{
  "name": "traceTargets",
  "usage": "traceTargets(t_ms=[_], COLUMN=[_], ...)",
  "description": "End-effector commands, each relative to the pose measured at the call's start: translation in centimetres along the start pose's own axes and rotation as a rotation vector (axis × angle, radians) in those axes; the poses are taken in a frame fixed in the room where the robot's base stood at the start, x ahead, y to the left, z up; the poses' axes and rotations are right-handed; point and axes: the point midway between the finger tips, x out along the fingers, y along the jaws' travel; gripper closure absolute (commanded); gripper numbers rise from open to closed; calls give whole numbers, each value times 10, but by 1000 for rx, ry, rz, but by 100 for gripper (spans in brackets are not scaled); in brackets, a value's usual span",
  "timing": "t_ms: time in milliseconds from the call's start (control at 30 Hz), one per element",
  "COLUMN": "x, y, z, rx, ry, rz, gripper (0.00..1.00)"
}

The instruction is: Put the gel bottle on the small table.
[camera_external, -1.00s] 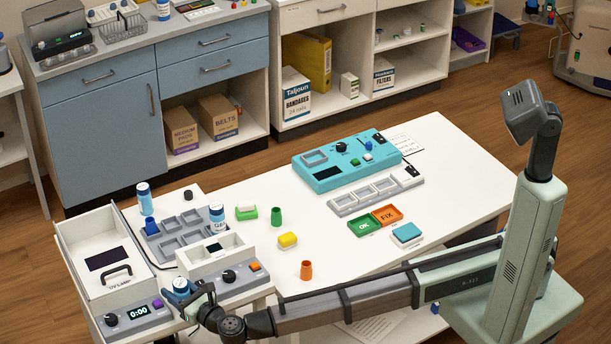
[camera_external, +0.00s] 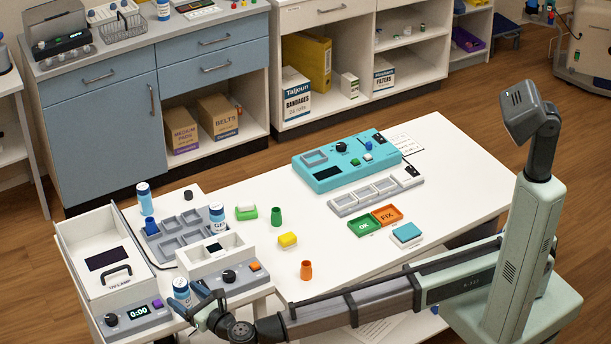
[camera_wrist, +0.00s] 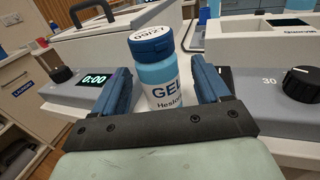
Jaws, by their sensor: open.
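The gel bottle (camera_wrist: 164,82), light blue with a dark blue cap and a "GEL" label, stands upright in the wrist view. In the external view this bottle (camera_external: 181,292) is at the front left, between the timer unit and the dial unit. My gripper (camera_wrist: 163,68) is open, with one blue finger to each side of the bottle and narrow gaps in the picture. I cannot tell how far the bottle is between the fingers. In the external view my gripper (camera_external: 203,298) is just right of the bottle. I cannot tell which surface is the small table.
A UV lamp box (camera_external: 72,236) with a timer (camera_external: 138,313) stands left of the bottle, and a dial unit (camera_external: 228,277) right of it. Similar bottles stand behind, at a grey rack (camera_external: 168,247). The white worktop (camera_external: 258,263) has clear room around small colored items.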

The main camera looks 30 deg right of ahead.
Motion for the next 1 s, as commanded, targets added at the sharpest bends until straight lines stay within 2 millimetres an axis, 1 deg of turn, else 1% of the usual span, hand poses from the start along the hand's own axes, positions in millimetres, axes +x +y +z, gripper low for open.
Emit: traceTargets(t_ms=[33,200,300,400,600,1000], x=[-13,-44,-60,-71,-84,-85], y=[-2,-1,0,0,1,1], z=[0,2,2,3,3,3], rx=[0,-1,-2,-2,-2,-2], ry=[0,-3,-4,-4,-5,-6], rz=[3,2,2,1,1,0], gripper=[24,24,24,24,24,24])
